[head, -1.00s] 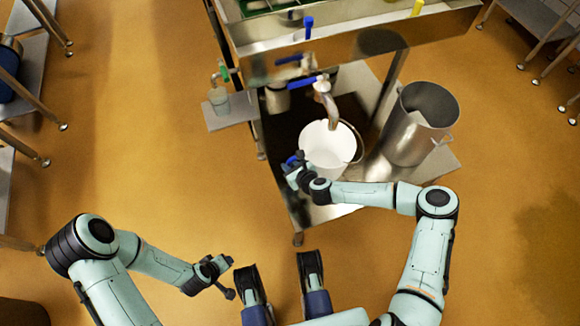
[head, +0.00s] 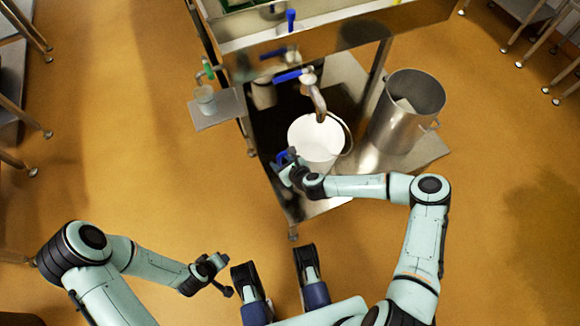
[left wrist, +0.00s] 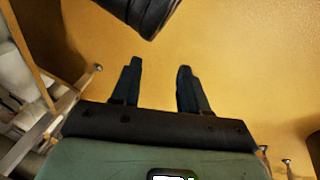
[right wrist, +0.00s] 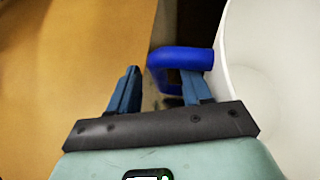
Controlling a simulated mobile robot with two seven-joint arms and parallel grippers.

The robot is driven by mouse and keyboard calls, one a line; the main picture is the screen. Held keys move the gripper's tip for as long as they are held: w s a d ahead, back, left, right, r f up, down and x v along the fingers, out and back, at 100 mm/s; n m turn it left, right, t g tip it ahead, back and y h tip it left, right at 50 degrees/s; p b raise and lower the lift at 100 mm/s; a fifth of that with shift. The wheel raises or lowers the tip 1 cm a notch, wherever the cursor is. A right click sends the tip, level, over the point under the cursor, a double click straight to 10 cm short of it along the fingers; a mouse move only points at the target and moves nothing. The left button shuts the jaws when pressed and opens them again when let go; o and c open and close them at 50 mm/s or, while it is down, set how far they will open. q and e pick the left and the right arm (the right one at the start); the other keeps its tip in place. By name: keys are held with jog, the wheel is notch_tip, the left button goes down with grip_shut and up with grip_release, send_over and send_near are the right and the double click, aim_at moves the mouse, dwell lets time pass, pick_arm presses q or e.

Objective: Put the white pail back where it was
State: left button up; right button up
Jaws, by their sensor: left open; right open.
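The white pail (head: 310,140) stands upright on the low shelf under the tap (head: 316,98), its mouth up and a dark bail at its right side. Its pale wall also fills the right side of the right wrist view (right wrist: 275,75). My right gripper (head: 284,160) is open at the pail's near left side. In the right wrist view a blue loop (right wrist: 180,57) lies beside the pail, by the right finger; I cannot tell whether it sits between the fingers. My left gripper (head: 226,274) is open and empty over the floor, far from the pail.
A tall steel container (head: 395,125) stands right of the pail. A steel vat (head: 340,35) with blue levers (head: 290,76) is above. A small cup (head: 205,97) sits on a side shelf (head: 218,112) at the left. Floor (head: 130,150) on the left is clear.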

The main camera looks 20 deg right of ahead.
pick_arm(q)
jog(key=s+d+r+g+p, duration=0.1)
jog(key=s+d+r+p, duration=0.2)
jog(key=s+r, duration=0.1)
jog(key=shift+s+g+h, duration=0.3)
jog(key=shift+s+h, duration=0.1)
jog(key=shift+s, duration=0.25)
pick_arm(e)
jog(key=v, duration=1.1)
jog(key=shift+r, duration=0.1)
